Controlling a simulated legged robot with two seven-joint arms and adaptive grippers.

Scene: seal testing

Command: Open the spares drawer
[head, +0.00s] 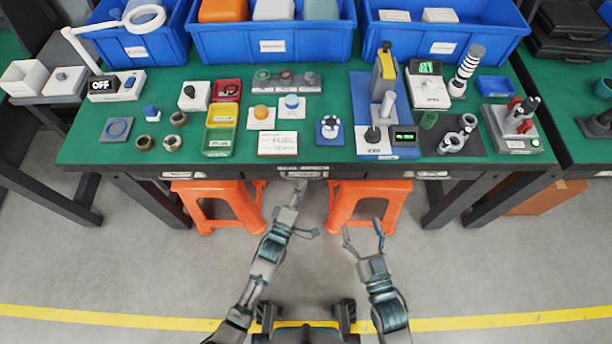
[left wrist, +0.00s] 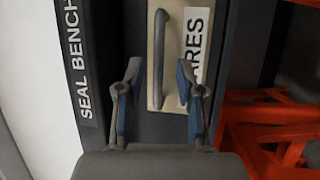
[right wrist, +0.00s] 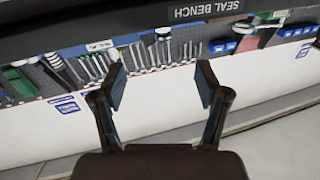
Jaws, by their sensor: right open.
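The spares drawer (head: 300,173) is in the front edge of the green bench, and its front looks flush. In the left wrist view, its pale front (left wrist: 173,45) carries a label reading "ARES", the rest hidden. A grey bar handle (left wrist: 159,50) stands on that front. My left gripper (head: 297,184) is at the drawer front; in the left wrist view its open fingers (left wrist: 157,85) stand on either side of the handle's line, with visible gaps. Whether the tips reach past the bar is unclear. My right gripper (head: 363,227) is open and empty, in front of and below the bench edge.
Orange stools (head: 218,203) and (head: 370,203) stand under the bench on either side of the drawer. The bench top (head: 330,80) holds test devices, small trays and blue bins (head: 270,42). The floor (head: 480,260) before the bench is clear.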

